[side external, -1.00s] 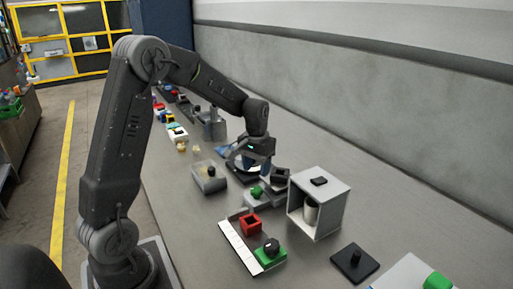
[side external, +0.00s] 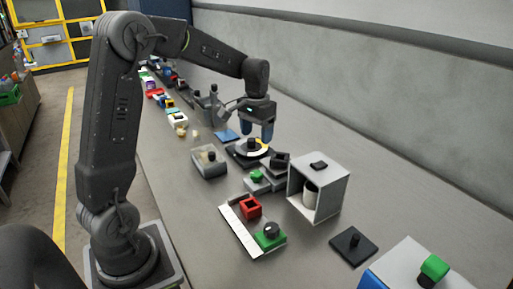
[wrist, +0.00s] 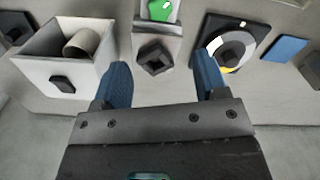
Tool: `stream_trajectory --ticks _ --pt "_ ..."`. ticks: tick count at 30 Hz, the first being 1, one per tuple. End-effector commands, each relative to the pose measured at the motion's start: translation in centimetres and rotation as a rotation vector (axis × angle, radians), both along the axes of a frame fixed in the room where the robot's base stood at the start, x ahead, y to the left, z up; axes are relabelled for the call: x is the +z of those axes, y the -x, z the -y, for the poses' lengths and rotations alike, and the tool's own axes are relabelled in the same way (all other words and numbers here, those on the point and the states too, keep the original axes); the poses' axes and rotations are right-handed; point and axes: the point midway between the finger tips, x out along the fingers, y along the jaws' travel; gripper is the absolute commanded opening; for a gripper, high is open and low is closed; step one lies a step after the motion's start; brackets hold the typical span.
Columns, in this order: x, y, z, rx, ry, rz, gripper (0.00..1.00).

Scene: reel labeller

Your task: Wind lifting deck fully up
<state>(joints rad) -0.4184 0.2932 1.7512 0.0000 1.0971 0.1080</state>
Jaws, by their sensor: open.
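I cannot tell for sure which piece is the lifting deck. A dark square plate carries a reel with a white and yellow ring and black hub (side external: 248,147), seen also in the wrist view (wrist: 230,47). Beside it is a grey unit with a green knob (side external: 257,176) and a tilted black block (side external: 279,161). In the wrist view the block (wrist: 153,57) shows a square face, with the green knob (wrist: 160,9) beyond. My gripper (side external: 257,132) is open and empty, its blue fingers pointing down above the reel area. In the wrist view both fingers (wrist: 161,80) are apart.
A white open-fronted box (side external: 334,195) holding a roll stands right of the block. A red box (side external: 250,207), a green block with black knob (side external: 269,236) and a dark plate with peg (side external: 354,244) are nearer. A clear-walled tray (side external: 210,164) is left.

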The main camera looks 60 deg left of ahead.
Motion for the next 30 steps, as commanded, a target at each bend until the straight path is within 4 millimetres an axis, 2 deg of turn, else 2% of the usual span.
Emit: stream_trajectory --ticks 3,8,11,24,30 --pt "0.0 0.0 0.0 -0.130 0.000 0.000 0.66" --pt "-0.9 0.0 0.0 -0.187 0.002 -0.003 0.66" --pt "-2.4 0.1 0.0 -0.186 0.003 -0.005 0.66" --pt "-11.0 0.1 0.0 -0.183 0.002 -0.005 0.66" --pt "-13.2 0.0 0.0 -0.182 -0.001 -0.001 0.66"
